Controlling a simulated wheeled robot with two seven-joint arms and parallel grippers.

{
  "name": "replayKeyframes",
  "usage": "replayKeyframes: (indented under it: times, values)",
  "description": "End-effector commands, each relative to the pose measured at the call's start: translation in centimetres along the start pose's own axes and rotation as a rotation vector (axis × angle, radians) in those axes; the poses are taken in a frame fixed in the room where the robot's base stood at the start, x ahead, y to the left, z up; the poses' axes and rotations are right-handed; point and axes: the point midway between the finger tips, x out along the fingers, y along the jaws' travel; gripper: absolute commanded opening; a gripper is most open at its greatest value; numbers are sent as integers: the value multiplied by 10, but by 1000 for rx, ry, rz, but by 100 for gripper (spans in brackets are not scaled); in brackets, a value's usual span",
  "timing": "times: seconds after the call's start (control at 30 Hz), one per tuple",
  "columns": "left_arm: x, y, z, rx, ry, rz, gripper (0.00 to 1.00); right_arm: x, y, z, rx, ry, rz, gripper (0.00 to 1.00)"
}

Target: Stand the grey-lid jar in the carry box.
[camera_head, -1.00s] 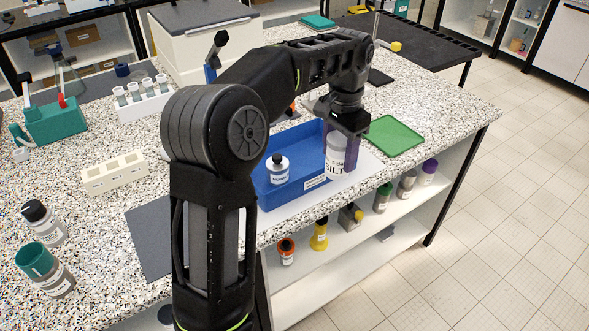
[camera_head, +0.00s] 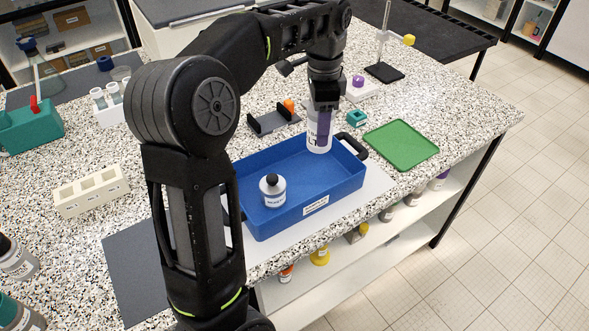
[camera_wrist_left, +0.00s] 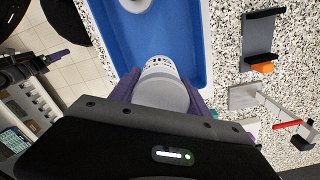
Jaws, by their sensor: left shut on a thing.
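The grey-lid jar (camera_wrist_left: 162,88) is between the purple fingers of my left gripper (camera_wrist_left: 160,95), which is shut on it. In the head view the jar (camera_head: 318,140) hangs upright below my left gripper (camera_head: 322,112), over the back right part of the blue carry box (camera_head: 343,189). I cannot tell whether its base touches the box. A small jar with a black lid (camera_head: 272,191) stands in the box's left part. In the left wrist view, a dark gripper with a purple finger (camera_wrist_left: 57,56), apparently my right one, shows at the left; its opening is unclear.
A green tray (camera_head: 401,144) lies right of the box. A dark holder with an orange item (camera_head: 274,120), a teal block (camera_head: 357,118) and a stand (camera_head: 384,71) are behind. A cream rack (camera_head: 91,191) stands left. The box's middle and right floor look free.

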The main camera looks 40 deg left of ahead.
Motion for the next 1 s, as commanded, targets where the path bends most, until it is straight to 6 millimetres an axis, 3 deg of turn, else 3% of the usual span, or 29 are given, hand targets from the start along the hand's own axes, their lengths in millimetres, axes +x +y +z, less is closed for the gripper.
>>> replayKeyframes:
  times: [0.37, 0.73, 1.0]
  values:
    - [2, 0, 0, -1, 0, 1, 10, 0, 1, 1, 1, -1, 1, 80]
    - [56, 1, 0, -1, -1, 2, 10, -4, -1, 1, 1, -2, 1, 80]
    - [63, 0, 0, -2, 1, -1, 10, -4, -1, 1, 2, -2, 2, 80]
